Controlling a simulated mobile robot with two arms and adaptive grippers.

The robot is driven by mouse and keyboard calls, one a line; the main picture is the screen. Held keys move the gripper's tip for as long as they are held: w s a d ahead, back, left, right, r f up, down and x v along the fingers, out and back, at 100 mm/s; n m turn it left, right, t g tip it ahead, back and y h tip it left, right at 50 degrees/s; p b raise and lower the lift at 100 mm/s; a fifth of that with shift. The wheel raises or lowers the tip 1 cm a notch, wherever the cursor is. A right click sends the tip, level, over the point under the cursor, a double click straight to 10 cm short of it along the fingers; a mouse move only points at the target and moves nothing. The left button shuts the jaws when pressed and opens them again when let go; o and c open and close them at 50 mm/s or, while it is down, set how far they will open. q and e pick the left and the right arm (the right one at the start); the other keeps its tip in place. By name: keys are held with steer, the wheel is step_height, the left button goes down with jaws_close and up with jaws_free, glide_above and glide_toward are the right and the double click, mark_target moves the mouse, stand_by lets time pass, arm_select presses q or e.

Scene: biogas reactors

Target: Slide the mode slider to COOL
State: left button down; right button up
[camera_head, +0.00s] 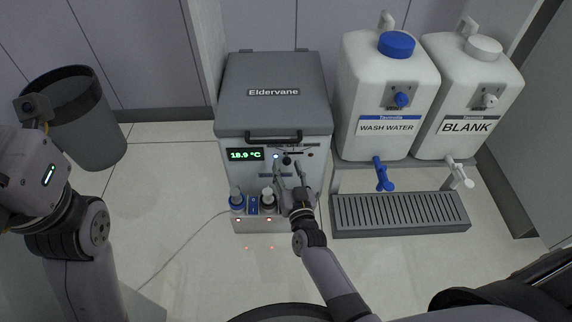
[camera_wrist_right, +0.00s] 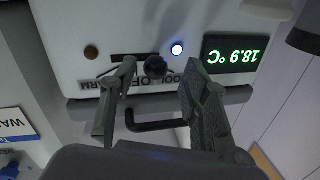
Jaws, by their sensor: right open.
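The mode slider has a round black knob (camera_wrist_right: 155,67) in a dark slot on the front of the grey-lidded Eldervane unit (camera_head: 272,90). The wrist view shows the panel upside down, with COOL, OFF and WARM lettering partly hidden by the fingers. The knob stands near the OFF lettering, with COOL toward the lit indicator side. My right gripper (camera_wrist_right: 159,72) is open, one finger on each side of the knob; contact cannot be made out. In the head view the right gripper (camera_head: 288,172) is at the panel's front. My left arm shows at the left, its gripper out of frame.
A green display (camera_head: 245,155) reads 18.9 °C beside a lit blue-white indicator (camera_wrist_right: 176,49). A black handle (camera_wrist_right: 155,125) juts out near my fingers. Small bottles (camera_head: 237,201) stand below. White WASH WATER (camera_head: 388,95) and BLANK (camera_head: 466,90) tanks are right; a bin (camera_head: 85,120) is left.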

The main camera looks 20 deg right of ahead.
steer(key=s, duration=0.5)
steer(key=shift+s+a, duration=0.3)
